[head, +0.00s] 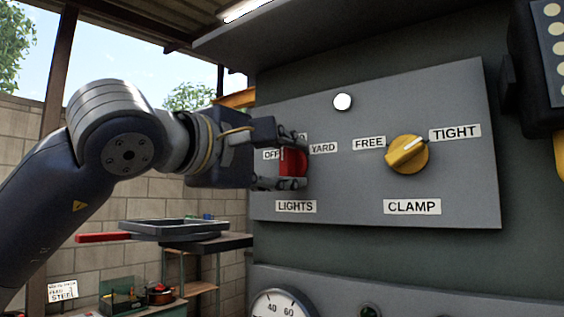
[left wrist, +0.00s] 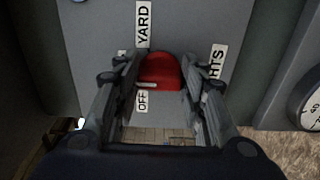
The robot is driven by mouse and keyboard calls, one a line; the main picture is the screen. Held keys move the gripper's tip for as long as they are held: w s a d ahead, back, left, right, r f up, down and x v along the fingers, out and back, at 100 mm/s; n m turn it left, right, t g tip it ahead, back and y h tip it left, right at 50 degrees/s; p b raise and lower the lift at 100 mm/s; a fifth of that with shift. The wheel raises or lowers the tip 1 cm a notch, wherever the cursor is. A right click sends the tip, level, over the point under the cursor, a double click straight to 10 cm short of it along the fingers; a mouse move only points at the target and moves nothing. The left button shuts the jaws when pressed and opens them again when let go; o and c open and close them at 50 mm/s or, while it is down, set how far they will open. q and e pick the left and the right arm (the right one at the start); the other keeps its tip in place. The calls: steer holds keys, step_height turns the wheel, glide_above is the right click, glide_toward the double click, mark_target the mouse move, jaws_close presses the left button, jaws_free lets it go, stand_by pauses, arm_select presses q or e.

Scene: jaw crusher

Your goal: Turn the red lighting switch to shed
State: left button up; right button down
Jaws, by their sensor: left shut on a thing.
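The red lighting switch (head: 292,163) is on the grey panel above the LIGHTS label (head: 296,207). OFF (head: 270,154) is on its left and YARD (head: 323,148) on its right. A label above it is mostly hidden by my finger. My left gripper (head: 291,165) is shut on the switch, one finger above and one below. In the left wrist view, the red knob (left wrist: 160,72) sits between the fingers (left wrist: 160,80). Its white mark lies near the OFF label (left wrist: 141,101); I cannot tell its exact setting. My right gripper is not in view.
A yellow clamp knob (head: 408,155) between FREE and TIGHT is right of the switch. A white lamp (head: 343,102) is above. A gauge (head: 284,304) is below. A black box (head: 540,65) juts out at right. A bench with a tray (head: 180,230) stands behind at left.

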arm_select(q)
steer(key=o, duration=1.1)
steer(key=shift+d, duration=0.1)
steer(key=shift+c, duration=0.2)
steer(key=shift+s, duration=0.1)
steer(key=v, duration=1.2)
